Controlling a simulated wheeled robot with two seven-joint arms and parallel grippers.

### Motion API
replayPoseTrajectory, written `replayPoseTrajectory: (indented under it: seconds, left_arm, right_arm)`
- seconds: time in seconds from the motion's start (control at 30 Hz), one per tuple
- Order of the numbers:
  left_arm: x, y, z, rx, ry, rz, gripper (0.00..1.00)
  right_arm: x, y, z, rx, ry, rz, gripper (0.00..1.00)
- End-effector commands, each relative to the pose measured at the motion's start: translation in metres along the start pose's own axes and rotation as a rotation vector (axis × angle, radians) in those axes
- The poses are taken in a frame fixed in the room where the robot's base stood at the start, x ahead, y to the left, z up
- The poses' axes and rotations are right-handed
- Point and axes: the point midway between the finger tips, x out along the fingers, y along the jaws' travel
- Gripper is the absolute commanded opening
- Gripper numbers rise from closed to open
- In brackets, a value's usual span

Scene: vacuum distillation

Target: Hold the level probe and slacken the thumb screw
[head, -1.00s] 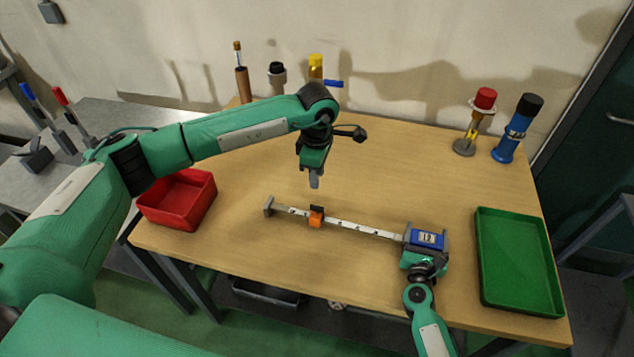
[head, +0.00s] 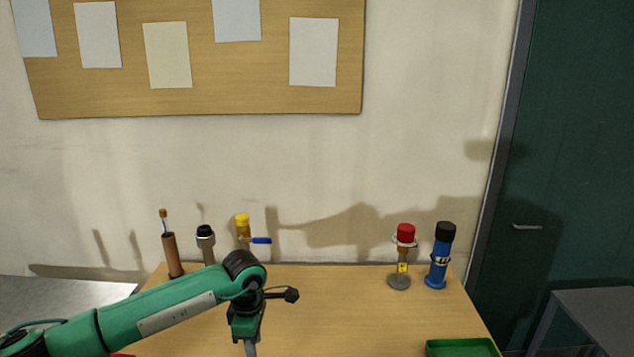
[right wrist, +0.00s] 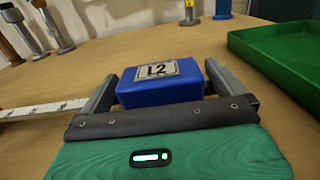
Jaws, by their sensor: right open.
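The level probe's blue head (right wrist: 158,88), with a white "L2" label, shows in the right wrist view. Its white graduated bar (right wrist: 45,110) runs off to the left. My right gripper (right wrist: 160,74) is open, with one grey finger on each side of the blue head; I cannot tell whether they touch it. My left gripper (head: 250,348) hangs down at the bottom edge of the head view with its tips cut off, so its opening does not show. The thumb screw is outside both current views, as is the probe in the head view.
A green tray (head: 462,347) is at the right; it also shows in the right wrist view (right wrist: 285,60). Several upright tools stand along the back, including a blue cylinder (head: 439,258) and a red-topped stand (head: 404,250). The table (head: 340,300) between them is clear.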

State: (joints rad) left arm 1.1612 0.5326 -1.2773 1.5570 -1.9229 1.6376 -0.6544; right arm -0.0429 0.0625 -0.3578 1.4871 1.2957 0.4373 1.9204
Motion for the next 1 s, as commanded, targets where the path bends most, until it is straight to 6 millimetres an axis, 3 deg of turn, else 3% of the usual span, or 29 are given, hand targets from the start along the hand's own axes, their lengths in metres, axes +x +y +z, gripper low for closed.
replayPoseTrajectory:
  seconds: [0.3,0.5,1.0]
  left_arm:
    - [0.0,0.0,0.0,0.0,0.0,0.0,0.31]
    - [0.0,0.0,0.0,0.0,0.0,0.0,0.31]
    - [0.001,-0.001,0.002,0.001,-0.008,-0.001,0.31]
  right_arm:
    - [-0.064,0.0,-0.001,0.0,0.002,0.001,1.0]
    - [-0.09,0.0,0.0,-0.001,0.001,0.001,1.0]
    - [-0.098,0.001,0.001,-0.004,0.0,0.003,1.0]
